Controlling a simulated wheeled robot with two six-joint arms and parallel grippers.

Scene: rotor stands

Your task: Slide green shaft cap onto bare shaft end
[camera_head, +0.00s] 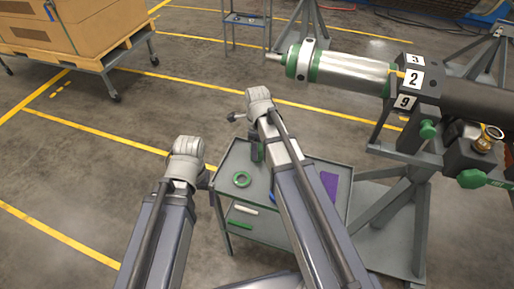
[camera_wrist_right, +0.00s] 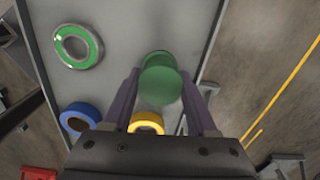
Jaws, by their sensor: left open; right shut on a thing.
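The green shaft cap (camera_wrist_right: 160,80) is a rounded cylinder between the two fingers of my right gripper (camera_wrist_right: 160,92), which is shut on it. The bare shaft end (camera_head: 271,56) is a thin pale stub at the left end of the silver and green rotor (camera_head: 345,72), up and right of my right wrist and apart from the cap. My left gripper (camera_head: 207,181) is open beside the cart's left edge; its fingers are mostly hidden.
The grey cart (camera_head: 222,184) carries a green ring (camera_head: 242,179). The right wrist view also shows a blue ring (camera_wrist_right: 66,114) and a yellow ring (camera_wrist_right: 146,119). The rotor stand (camera_head: 412,170) is on the right. A pallet cart with boxes (camera_head: 75,25) is far left.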

